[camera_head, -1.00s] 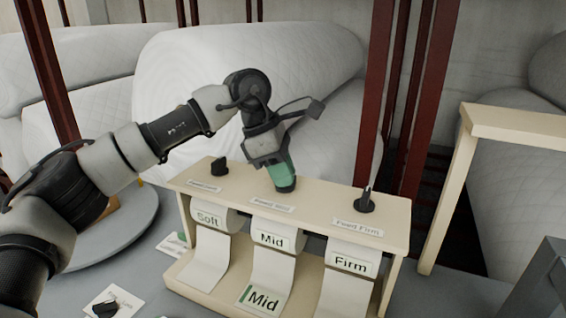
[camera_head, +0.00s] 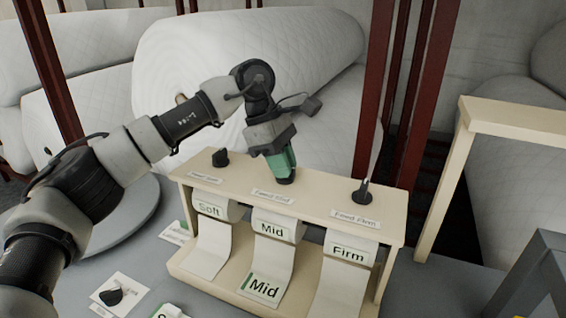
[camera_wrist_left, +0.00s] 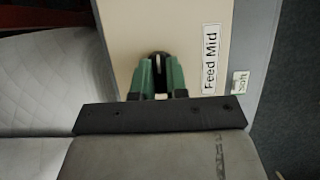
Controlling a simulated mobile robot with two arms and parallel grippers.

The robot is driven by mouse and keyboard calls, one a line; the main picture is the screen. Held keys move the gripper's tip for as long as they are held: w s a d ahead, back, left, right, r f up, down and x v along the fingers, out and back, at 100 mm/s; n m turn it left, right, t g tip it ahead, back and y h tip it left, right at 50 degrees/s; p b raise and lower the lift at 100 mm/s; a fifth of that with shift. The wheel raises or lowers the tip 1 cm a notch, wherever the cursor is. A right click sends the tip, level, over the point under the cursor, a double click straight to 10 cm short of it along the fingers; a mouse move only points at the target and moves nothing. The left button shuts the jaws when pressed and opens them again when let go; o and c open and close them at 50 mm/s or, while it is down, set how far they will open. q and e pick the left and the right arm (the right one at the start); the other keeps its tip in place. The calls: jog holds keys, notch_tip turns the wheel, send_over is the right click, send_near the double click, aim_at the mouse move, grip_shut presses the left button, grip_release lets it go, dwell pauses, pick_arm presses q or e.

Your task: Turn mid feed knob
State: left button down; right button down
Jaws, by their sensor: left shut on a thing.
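My left gripper (camera_head: 285,178) comes down from above onto the mid feed knob, behind the Feed Mid label (camera_head: 273,195) on top of the wooden dispenser (camera_head: 330,200). In the left wrist view its green fingers (camera_wrist_left: 160,75) are closed around the black mid feed knob (camera_wrist_left: 160,60), whose top shows between them beside the label. In the head view the fingers hide most of that knob. The soft feed knob (camera_head: 220,159) stands to the left and the firm feed knob (camera_head: 362,192) to the right, both black and free. My right gripper is not in view.
Strips marked Soft (camera_head: 208,250), Mid (camera_head: 273,250) and Firm (camera_head: 343,275) hang at the dispenser's front. Large white wadding rolls (camera_head: 300,60) and dark red posts (camera_head: 380,90) stand behind. A wooden frame (camera_head: 450,170) is at right. A card with a black knob-like piece (camera_head: 111,297) lies at lower left.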

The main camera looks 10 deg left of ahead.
pick_arm(q)
jog(key=c, duration=1.1)
grip_release()
jog(key=shift+c, duration=0.2)
jog(key=s+v, duration=0.1)
jog(key=v, duration=0.9)
jog(key=shift+w+r+b, duration=0.3)
jog(key=shift+w+r, duration=0.15)
jog(key=shift+w, duration=0.05)
jog(key=shift+a, duration=0.15)
